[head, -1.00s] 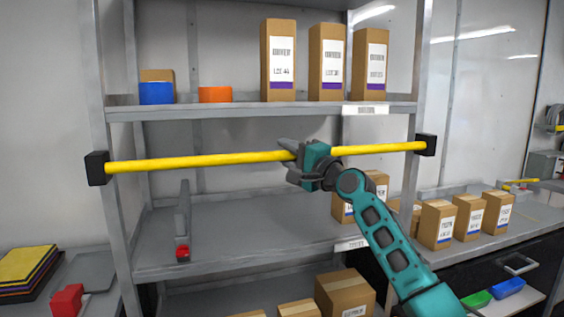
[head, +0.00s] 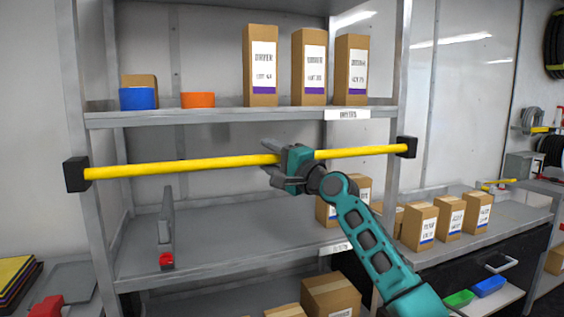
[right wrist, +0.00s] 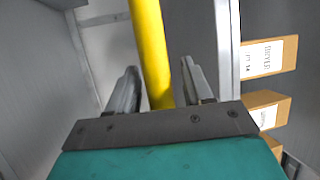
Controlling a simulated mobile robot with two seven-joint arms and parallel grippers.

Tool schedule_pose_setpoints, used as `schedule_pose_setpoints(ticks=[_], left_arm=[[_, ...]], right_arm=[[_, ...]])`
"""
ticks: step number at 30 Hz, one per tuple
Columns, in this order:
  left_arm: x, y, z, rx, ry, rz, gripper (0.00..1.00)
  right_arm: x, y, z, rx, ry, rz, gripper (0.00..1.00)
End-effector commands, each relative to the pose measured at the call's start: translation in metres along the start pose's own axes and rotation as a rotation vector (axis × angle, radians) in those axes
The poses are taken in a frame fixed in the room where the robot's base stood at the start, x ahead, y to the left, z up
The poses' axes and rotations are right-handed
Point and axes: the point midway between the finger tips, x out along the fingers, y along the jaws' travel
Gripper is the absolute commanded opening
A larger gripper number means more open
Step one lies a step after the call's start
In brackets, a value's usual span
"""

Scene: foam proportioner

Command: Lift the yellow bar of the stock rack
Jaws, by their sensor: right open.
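The yellow bar (head: 190,165) runs across the front of the stock rack (head: 78,120), between a black end block (head: 77,174) at the left post and another (head: 406,147) at the right post. My right gripper (head: 268,162) is at the bar, right of its middle, and its hand hides a short part of it. In the right wrist view the bar (right wrist: 150,50) passes between the two open fingers (right wrist: 158,90), with a gap to each side. I cannot tell whether any part of the gripper touches it. My left gripper is not in view.
The upper shelf (head: 200,117) holds tall cartons (head: 310,68), a blue bin (head: 138,98) and an orange bin (head: 198,100). The shelf below the bar has a grey upright piece (head: 166,225) and cartons behind my arm. More cartons (head: 450,214) stand on the right counter.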

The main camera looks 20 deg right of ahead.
Motion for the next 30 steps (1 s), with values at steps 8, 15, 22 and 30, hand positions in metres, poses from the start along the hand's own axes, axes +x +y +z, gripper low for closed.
schedule_pose_setpoints(ticks=[8,15,22,30], left_arm=[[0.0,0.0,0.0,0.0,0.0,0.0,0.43],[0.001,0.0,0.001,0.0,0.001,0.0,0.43],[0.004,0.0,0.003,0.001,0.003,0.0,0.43],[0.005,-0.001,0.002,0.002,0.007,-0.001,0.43]], right_arm=[[-0.032,0.001,-0.001,-0.002,0.001,0.001,0.51],[-0.076,0.001,0.0,-0.003,0.0,0.001,0.51],[-0.113,0.001,-0.001,-0.002,0.001,0.001,0.51],[-0.127,-0.001,0.0,-0.002,0.001,-0.001,0.51]])
